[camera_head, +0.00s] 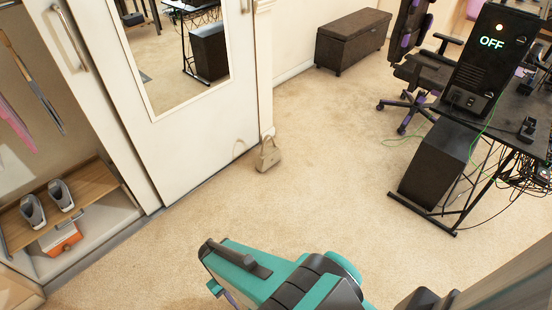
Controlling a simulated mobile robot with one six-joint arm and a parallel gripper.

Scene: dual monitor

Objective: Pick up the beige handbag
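The beige handbag (267,157) stands upright on the carpet, beside the end of the mirrored sliding door and the white wall post. Its handle shows above it. My gripper (213,268) is at the end of my teal and black arm at the bottom of the view. It is well apart from the handbag, nearer to the camera. Its fingers are seen only in part, so I cannot tell whether it is open or shut. I see nothing held in it.
A wardrobe with a mirrored door (165,100) and a wooden shelf (90,190) with shoes is at left. A brown chest (350,40) stands behind. An office chair (412,85) and a black desk (500,115) with a dark box under it are at right. The carpet (310,190) between is clear.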

